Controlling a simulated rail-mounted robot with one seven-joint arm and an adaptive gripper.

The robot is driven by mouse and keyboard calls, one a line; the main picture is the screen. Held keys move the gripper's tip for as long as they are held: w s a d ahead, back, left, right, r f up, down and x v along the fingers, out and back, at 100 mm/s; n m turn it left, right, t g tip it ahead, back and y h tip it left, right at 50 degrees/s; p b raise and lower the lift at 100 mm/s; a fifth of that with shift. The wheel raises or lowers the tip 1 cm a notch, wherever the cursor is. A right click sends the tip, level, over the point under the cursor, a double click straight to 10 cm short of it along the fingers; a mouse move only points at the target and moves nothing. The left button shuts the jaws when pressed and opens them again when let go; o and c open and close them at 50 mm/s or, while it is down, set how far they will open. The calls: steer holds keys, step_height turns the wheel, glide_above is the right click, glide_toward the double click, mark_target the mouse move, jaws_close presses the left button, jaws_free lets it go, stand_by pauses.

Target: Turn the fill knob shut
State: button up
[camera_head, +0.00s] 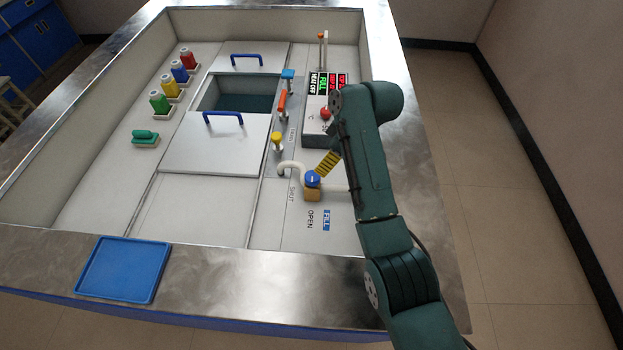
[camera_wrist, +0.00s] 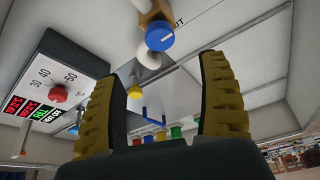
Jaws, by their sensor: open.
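The blue fill knob (camera_head: 313,178) sits on a tan block beside a pale curved spout (camera_head: 291,167), with SHUT, OPEN and FILL lettering nearby. In the wrist view the knob (camera_wrist: 160,38) is ahead, just beyond the fingertips and roughly centred between them. A small white mark shows on it; I cannot tell its exact setting. My gripper (camera_wrist: 162,66) is open and empty, its yellow ribbed fingers spread apart. In the head view my gripper (camera_head: 325,165) is just behind and right of the knob, partly hidden by my arm.
A control box (camera_head: 320,133) with a red knob (camera_head: 326,114) and displays stands behind the gripper. Yellow (camera_head: 276,137), orange (camera_head: 282,98) and blue (camera_head: 288,75) taps line the left. A lid (camera_head: 215,150) partly covers the basin. Several bottles and a blue tray (camera_head: 122,269) lie farther left.

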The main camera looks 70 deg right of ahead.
mark_target(313, 176)
steer(key=b+x, duration=0.2)
steer(key=x, duration=1)
steer(key=shift+f, duration=0.15)
steer(key=c, duration=1.2)
